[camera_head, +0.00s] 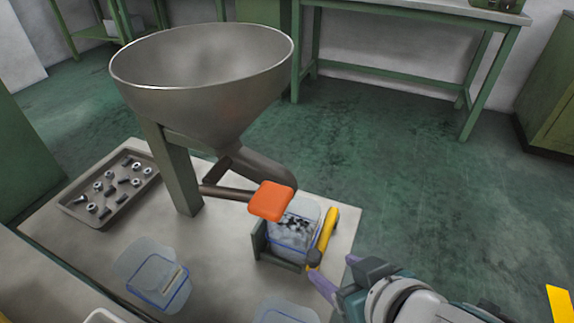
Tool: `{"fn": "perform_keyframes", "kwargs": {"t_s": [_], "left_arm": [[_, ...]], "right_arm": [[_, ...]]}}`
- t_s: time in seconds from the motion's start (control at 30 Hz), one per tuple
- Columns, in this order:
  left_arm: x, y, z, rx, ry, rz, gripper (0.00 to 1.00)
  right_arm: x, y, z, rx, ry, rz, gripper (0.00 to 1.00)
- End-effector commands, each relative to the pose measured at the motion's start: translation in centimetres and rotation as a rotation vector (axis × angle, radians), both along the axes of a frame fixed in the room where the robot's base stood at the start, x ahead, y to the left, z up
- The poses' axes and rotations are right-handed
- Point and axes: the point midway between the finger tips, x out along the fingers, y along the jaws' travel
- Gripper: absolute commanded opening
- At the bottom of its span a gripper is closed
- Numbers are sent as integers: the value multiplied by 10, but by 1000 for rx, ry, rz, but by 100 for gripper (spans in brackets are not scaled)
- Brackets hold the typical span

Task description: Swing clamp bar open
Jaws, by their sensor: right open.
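The yellow clamp bar (328,230) stands along the right side of a green holder (262,243), with its lower end at a dark joint. A clear bin (290,236) with small dark metal parts sits in the holder, directly left of the bar. My right gripper (337,272) is at the lower right. Its purple fingertips are apart, with nothing seen between them, close to the bar's lower end. I cannot tell whether a fingertip touches the bar. My left gripper is not in view.
A large metal hopper (200,75) and its chute rise behind the bin, with an orange flap (271,201) above it. A tray of bolts (112,185) and an empty clear bin (155,278) are at left. Another clear bin (285,310) shows at the bottom. Open floor lies right.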

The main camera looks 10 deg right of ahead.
Motion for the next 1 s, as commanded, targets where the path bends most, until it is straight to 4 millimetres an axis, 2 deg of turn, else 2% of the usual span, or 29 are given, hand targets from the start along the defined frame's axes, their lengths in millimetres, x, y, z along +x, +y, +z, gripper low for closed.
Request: {"fn": "perform_keyframes", "kwargs": {"t_s": [0.1,0.33,0.5,0.8,1.0], "left_arm": [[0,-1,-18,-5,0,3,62],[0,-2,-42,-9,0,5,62],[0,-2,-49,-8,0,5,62],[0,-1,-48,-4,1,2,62],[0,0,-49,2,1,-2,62]], "right_arm": [[18,3,-22,0,-2,0,65],[45,9,-50,1,0,-1,65],[54,11,-57,1,0,0,65],[56,11,-56,1,0,0,65],[55,11,-56,1,1,-1,42]]}}
